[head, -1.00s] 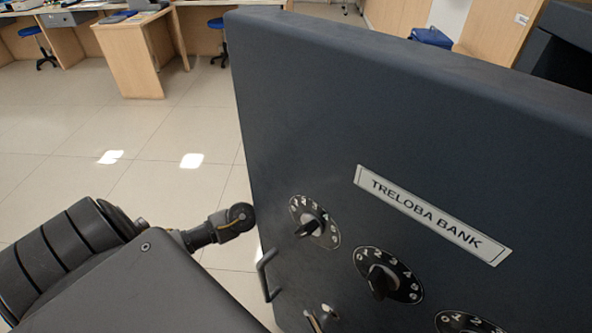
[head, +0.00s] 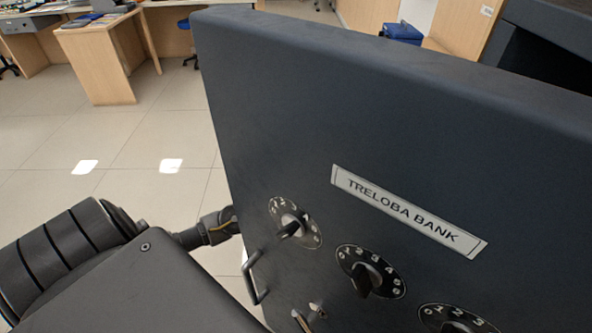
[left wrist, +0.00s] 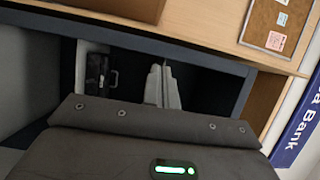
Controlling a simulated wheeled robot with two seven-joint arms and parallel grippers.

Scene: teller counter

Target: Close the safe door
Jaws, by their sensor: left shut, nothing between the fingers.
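The safe door (head: 300,110) is a large dark grey slab that fills the right of the head view. It stands open, with a "TRELOBA BANK" plate (head: 408,210), several number dials (head: 370,272) and a handle (head: 253,277) on its face. My left arm reaches in from the left and passes behind the door's left edge, so its gripper is hidden there. In the left wrist view my left gripper (left wrist: 163,82) is shut and empty, in front of the dark safe opening (left wrist: 205,88). I cannot tell whether the arm touches the door. My right gripper is in neither view.
Wooden desks (head: 98,60) and a blue stool (head: 187,28) stand far back on the left. A blue bin (head: 402,33) is behind the door's top edge. Tiled floor (head: 120,140) is clear left of the door. A corkboard (left wrist: 273,22) shows in the left wrist view.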

